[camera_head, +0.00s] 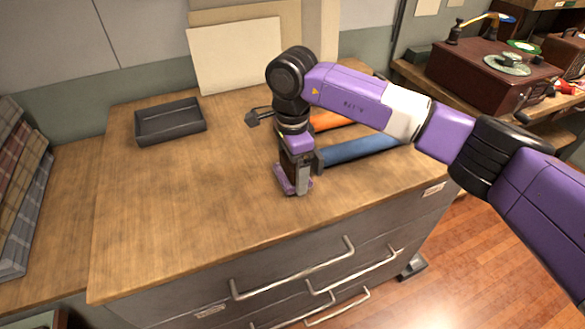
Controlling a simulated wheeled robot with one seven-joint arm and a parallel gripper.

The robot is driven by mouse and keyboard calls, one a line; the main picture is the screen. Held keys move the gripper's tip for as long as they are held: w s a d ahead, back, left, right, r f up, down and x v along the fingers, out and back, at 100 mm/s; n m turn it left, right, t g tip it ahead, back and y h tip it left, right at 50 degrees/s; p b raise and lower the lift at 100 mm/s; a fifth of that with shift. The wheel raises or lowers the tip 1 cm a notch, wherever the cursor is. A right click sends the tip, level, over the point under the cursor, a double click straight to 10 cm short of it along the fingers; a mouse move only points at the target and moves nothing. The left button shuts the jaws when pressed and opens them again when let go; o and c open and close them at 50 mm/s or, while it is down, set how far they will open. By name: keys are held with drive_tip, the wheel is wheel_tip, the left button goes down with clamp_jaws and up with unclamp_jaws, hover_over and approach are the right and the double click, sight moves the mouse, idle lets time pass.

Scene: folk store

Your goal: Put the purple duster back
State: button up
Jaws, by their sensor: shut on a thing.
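The purple duster (282,179) shows as a small purple edge at the jaws of my gripper (296,186). My gripper points down over the middle of the wooden counter top, near its front edge, and is shut on the duster. Most of the duster is hidden by my gripper. I cannot tell whether it touches the counter. An orange duster (332,121) and a blue duster (360,150) lie on the counter just right of my gripper, partly hidden by my arm.
An empty dark tray (170,136) sits on the counter (190,200) at the back left. The counter's left and front parts are clear. Folded plaid cloths (22,200) stand at the far left. A record player (490,80) stands on a bench at the right. Pale boards (236,56) lean behind.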

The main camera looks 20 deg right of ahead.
drive_tip(key=shift+f, duration=0.25)
drive_tip(key=o, duration=1.1)
drive_tip(key=shift+o, duration=0.2)
wheel_tip(320, 180, up, 12)
drive_tip(key=shift+r+b, duration=0.15)
drive_tip(key=shift+b, duration=0.6)
